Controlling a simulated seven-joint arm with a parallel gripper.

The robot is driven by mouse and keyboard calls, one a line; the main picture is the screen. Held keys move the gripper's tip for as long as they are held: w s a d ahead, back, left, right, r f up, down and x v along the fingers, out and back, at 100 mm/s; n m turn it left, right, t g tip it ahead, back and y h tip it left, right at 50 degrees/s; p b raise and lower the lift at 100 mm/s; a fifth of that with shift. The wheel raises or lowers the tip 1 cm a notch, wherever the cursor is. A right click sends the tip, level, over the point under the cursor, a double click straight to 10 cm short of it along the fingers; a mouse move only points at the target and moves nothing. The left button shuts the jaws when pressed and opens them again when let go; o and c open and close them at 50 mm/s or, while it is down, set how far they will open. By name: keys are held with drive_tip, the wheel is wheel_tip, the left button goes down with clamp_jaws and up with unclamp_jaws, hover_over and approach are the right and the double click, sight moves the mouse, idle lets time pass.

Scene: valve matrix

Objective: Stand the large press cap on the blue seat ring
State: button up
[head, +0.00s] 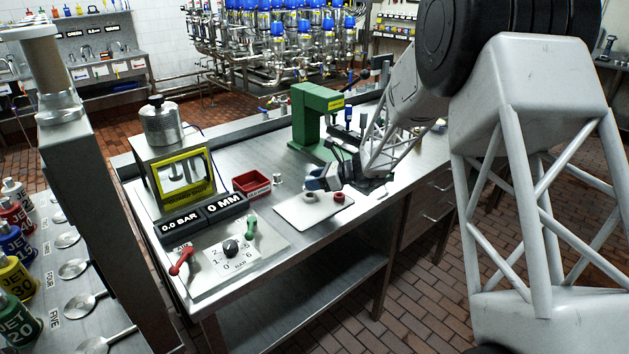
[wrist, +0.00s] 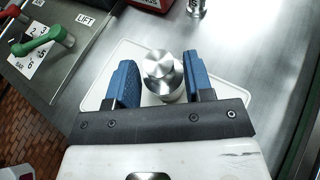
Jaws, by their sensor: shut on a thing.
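The press cap (wrist: 160,68) is a stepped, shiny metal cylinder, seen from above in the wrist view. My gripper (wrist: 161,85) has its two blue fingers shut on the cap's sides. In the head view, my gripper (head: 322,180) is over the back part of a pale plate (head: 292,209) on the steel bench; the cap is hard to make out there. I cannot make out a blue seat ring in either view.
A red tray (head: 251,185) and small metal pieces (head: 277,180) stand left of the plate. A green press frame (head: 315,112) rises behind. A control panel with a red lever (head: 181,262) and a green lever (head: 251,228) is at front left. The bench's front edge is near the plate.

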drive_tip(key=shift+w+d, duration=0.1)
drive_tip(key=w+d+r+m+t+h, duration=0.1)
drive_tip(key=w+d+r+m+t, duration=0.1)
drive_tip(key=w+d, duration=0.3)
drive_tip(key=w+d+r+m+t+h, duration=0.1)
drive_tip(key=w+d+r+m+t, duration=0.1)
drive_tip(key=w+d, duration=0.4)
drive_tip(key=w+d+r+m+t, duration=0.1)
drive_tip(key=w+d+r+t, duration=0.1)
drive_tip(key=w+d, duration=0.4)
drive_tip(key=shift+w+d+r+m+h, duration=0.1)
drive_tip(key=shift+d+r+m+h, duration=0.1)
drive_tip(key=shift+r, duration=0.2)
drive_tip(key=shift+w+d+r+m+h, duration=0.1)
drive_tip(key=shift+r+m+h, duration=0.1)
drive_tip(key=shift+r, duration=0.2)
drive_tip(key=shift+f, duration=0.15)
drive_tip(key=shift+a+f, duration=0.1)
drive_tip(key=shift+f, duration=1.75)
drive_tip(key=shift+f, duration=0.55)
drive_tip(key=o, duration=1)
drive_tip(key=shift+o, duration=0.2)
drive_tip(key=shift+s, duration=0.1)
